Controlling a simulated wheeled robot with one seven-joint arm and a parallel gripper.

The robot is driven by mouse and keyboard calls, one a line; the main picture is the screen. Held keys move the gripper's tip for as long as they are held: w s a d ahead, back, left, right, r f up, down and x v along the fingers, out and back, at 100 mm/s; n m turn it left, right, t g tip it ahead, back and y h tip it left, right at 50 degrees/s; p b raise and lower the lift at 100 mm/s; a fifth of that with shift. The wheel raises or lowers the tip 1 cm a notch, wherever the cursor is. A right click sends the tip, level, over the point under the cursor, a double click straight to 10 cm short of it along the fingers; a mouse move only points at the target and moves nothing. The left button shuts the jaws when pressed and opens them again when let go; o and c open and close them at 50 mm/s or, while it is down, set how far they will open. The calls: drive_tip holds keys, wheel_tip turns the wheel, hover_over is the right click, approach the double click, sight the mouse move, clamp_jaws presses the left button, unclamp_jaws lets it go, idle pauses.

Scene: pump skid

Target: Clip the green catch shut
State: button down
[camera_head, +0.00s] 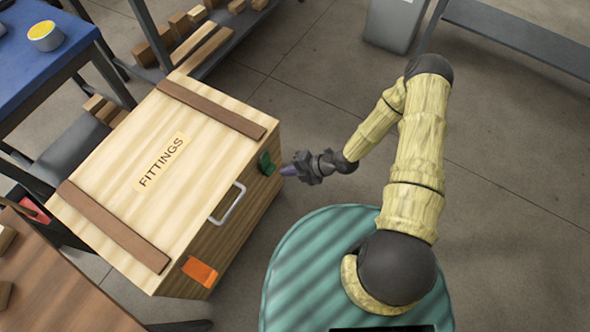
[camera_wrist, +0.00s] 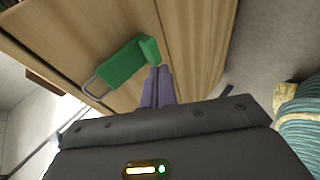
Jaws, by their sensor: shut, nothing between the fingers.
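A wooden crate (camera_head: 205,140) labelled FITTINGS has a green catch (camera_head: 265,163) on its front face, near the right end of the lid edge. In the wrist view the green catch (camera_wrist: 122,62) is an L-shaped plate on the wood, with one part standing off the face. An orange catch (camera_head: 200,271) is at the other end of the same face. My gripper (camera_head: 288,171) points at the green catch from the right. Its purple fingers (camera_wrist: 157,85) are shut and empty, with the tips at or very near the catch's lower edge; contact cannot be told.
A metal handle (camera_head: 228,204) sticks out of the crate's front between the two catches. A blue table (camera_head: 40,75) is at the upper left, and a brown table (camera_head: 50,285) at the lower left. The floor right of the crate is clear.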

drive_tip(key=shift+d+r+p, duration=0.1)
drive_tip(key=shift+r+p, duration=0.55)
drive_tip(key=shift+r, duration=0.15)
drive_tip(key=shift+d, duration=0.1)
drive_tip(key=s+d+r, duration=0.1)
drive_tip(key=s+d, duration=0.1)
drive_tip(key=d, duration=0.4)
drive_tip(key=s+d+r+p, duration=0.1)
drive_tip(key=s+d+r, duration=0.1)
drive_tip(key=d, duration=0.4)
drive_tip(key=shift+d, duration=0.3)
drive_tip(key=shift+w, duration=0.1)
